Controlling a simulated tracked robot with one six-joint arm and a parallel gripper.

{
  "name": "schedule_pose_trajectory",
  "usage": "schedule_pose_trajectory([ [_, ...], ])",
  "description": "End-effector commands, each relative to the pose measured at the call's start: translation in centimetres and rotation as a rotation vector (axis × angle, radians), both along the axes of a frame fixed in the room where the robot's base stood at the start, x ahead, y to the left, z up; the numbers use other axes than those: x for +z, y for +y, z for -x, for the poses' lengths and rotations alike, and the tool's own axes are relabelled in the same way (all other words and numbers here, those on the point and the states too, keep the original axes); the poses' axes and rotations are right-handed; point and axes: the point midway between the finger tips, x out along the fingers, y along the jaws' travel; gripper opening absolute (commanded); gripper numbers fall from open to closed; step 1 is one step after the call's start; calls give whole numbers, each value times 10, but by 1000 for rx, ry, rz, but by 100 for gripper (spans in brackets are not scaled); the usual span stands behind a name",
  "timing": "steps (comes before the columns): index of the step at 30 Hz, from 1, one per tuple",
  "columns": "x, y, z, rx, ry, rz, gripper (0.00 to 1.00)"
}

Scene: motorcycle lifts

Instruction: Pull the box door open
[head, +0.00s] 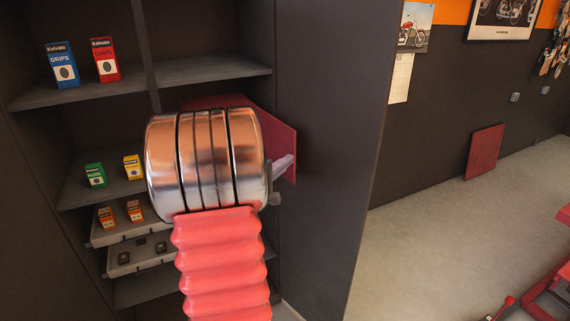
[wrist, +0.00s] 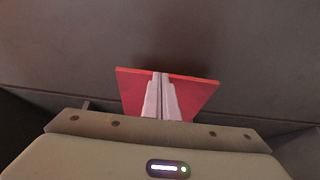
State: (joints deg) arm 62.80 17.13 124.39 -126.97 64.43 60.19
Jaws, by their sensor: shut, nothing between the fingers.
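A red box (head: 215,101) stands on the middle shelf of the dark cabinet, mostly hidden behind my arm. A flat red panel (head: 280,132), which looks like its door, shows at the right of my wrist, near the cabinet's side wall. My gripper (head: 288,162) is in front of the panel, its pale fingers shut and empty. In the wrist view the fingers (wrist: 160,78) lie together over a red panel (wrist: 195,92). Whether they touch it I cannot tell. No handle shows.
The cabinet's right side wall (head: 325,150) is close to my gripper. A blue carton (head: 62,66) and a red carton (head: 105,60) stand on the upper shelf; small cartons and trays (head: 130,225) sit lower. Open floor (head: 450,240) lies right, with red lift parts (head: 550,290).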

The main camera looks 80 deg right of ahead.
Motion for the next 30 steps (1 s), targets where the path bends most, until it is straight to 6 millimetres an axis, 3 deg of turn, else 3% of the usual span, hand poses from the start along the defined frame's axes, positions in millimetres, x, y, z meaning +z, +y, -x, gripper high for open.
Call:
schedule_pose_trajectory([
  [11, -1, 30, -25, 11, 0, 0, 0],
  [30, -1, 108, 27, 6, 0, 0, 0],
])
